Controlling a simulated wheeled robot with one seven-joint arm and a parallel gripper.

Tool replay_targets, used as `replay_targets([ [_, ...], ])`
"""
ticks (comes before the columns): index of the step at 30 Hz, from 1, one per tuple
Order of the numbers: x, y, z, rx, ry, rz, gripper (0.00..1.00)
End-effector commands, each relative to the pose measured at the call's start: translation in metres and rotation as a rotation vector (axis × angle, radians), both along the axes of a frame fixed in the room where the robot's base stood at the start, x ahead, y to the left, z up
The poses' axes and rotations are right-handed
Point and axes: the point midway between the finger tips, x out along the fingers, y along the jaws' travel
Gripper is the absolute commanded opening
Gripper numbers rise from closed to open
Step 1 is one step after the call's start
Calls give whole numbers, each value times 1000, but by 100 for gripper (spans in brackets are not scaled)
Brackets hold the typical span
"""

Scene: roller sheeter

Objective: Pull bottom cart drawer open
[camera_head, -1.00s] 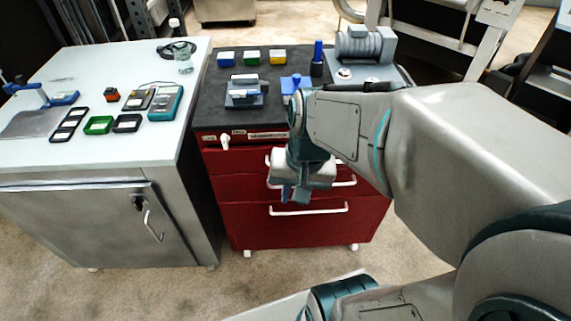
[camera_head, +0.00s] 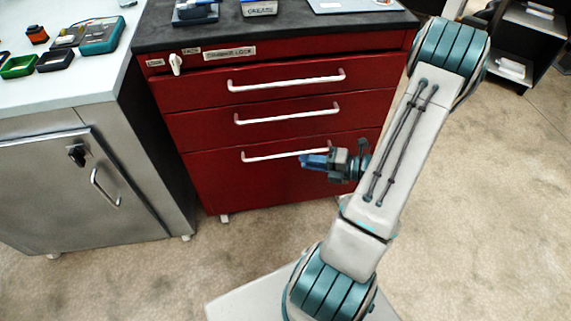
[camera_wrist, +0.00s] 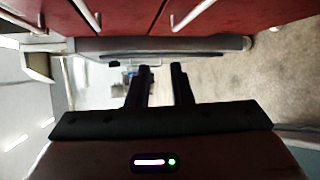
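The red cart has three drawers, all looking shut. The bottom drawer (camera_head: 235,185) is the tallest, with a white bar handle (camera_head: 262,155) near its top edge. My gripper (camera_head: 306,161) is low in front of this drawer, pointing left, at the right end of the handle. Whether it touches the handle cannot be told. In the wrist view my gripper (camera_wrist: 161,68) has its two dark fingers apart with nothing held between them. Red cart fronts (camera_wrist: 135,14) and white handles show along the top of that view.
The middle handle (camera_head: 287,113) and top handle (camera_head: 287,80) stick out above. A white lock knob (camera_head: 176,64) sits at the upper left. A grey cabinet (camera_head: 75,195) stands close on the left.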

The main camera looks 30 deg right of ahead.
Motion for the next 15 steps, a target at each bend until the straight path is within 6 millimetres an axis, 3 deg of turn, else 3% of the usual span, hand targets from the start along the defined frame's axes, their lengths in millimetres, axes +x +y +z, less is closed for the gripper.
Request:
replay_targets([
  [1, -2, -13, -24, 77, 35, -86, 20],
  [6, -6, -41, -54, 240, 101, -263, 20],
  [10, -5, -46, -61, 283, 117, -308, 20],
  [15, 13, -35, -64, 286, 118, -307, 20],
])
